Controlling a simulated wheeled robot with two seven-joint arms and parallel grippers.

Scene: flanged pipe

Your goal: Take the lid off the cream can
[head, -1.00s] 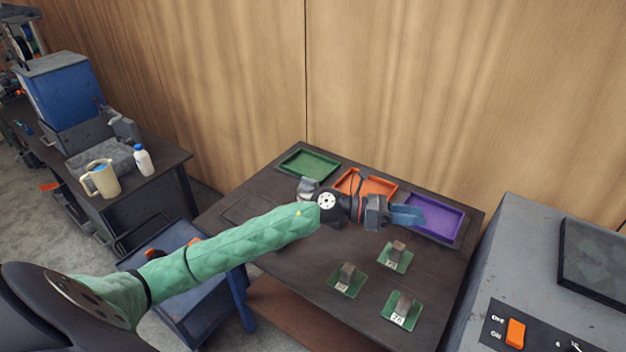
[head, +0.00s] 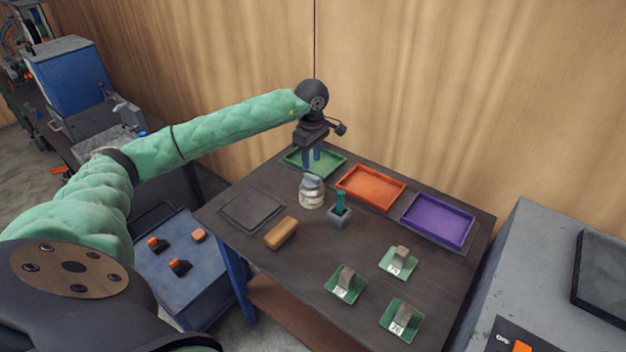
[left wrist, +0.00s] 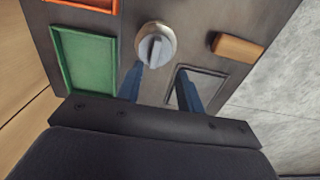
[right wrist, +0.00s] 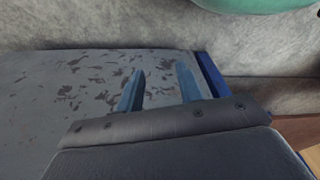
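The cream can (head: 312,198) stands upright on the dark table, with its grey ridged lid (head: 312,182) on top. In the left wrist view the lid (left wrist: 155,47) shows from above, just beyond the fingertips. My left gripper (head: 311,160) points down behind and above the can, near the green tray, apart from the lid. Its two blue fingers (left wrist: 159,74) are spread with nothing between them. My right gripper (right wrist: 160,84) is open and empty over a scuffed grey surface; the head view does not show it.
Green (head: 301,167), orange (head: 371,203) and purple (head: 437,238) trays line the table's back. Near the can are a grey block with a green peg (head: 340,212), a tan block (head: 281,233) and a dark square plate (head: 253,208). Small green trays sit in front.

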